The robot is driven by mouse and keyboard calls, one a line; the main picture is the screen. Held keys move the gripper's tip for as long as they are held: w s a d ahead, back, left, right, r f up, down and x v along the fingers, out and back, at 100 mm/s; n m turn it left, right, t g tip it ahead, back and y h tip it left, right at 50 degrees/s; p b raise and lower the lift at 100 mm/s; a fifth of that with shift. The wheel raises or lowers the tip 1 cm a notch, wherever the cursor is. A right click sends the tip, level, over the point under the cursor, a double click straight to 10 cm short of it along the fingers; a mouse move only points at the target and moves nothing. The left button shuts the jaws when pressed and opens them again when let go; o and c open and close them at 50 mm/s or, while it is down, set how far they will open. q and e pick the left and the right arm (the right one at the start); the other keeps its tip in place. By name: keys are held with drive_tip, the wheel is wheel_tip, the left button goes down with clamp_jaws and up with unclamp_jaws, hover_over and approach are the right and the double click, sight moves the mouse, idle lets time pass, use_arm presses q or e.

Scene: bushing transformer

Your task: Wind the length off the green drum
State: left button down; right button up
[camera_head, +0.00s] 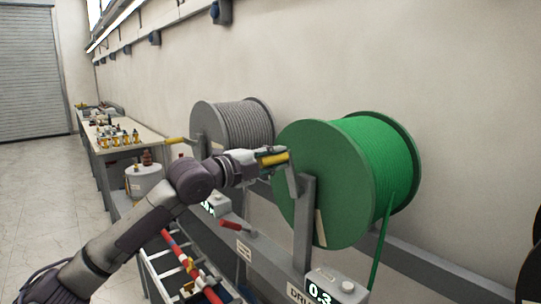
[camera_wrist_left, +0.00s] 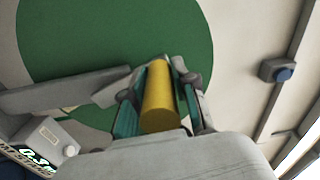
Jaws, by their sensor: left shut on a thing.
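The green drum (camera_head: 325,190) is wound with green cable (camera_head: 375,155) and sits on a grey stand. A strand of green cable hangs down from its front right side. A yellow crank handle sticks out at the drum's near face. My left gripper (camera_head: 272,158) is shut on that yellow handle, which lies between its fingers in the left wrist view (camera_wrist_left: 158,100). A counter (camera_head: 322,291) below the drum reads about 0.3. The wrist view also shows part of this counter. My right gripper is in neither view.
A grey drum (camera_head: 235,125) with its own yellow handle (camera_head: 175,141) stands behind and left of the green one. A red lever (camera_head: 230,225) sits on the stand's rail. A workbench (camera_head: 125,140) with small parts runs along the wall. The floor at left is clear.

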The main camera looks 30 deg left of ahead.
use_arm(q)
drive_tip(key=shift+s+d+r+m+p, duration=0.2)
drive_tip(key=shift+d+m, duration=0.1)
drive_tip(key=shift+m, duration=0.1)
drive_tip(key=shift+s+d+r+m+p, duration=0.1)
drive_tip(key=shift+d+m+p, duration=0.1)
drive_tip(key=shift+d+m, duration=0.15)
drive_tip(key=c, duration=1.1)
unclamp_jaws()
drive_tip(key=shift+c, duration=0.2)
drive_tip(key=shift+o, duration=1.2)
drive_tip(key=shift+d, duration=0.15)
drive_tip(key=shift+f, duration=0.1)
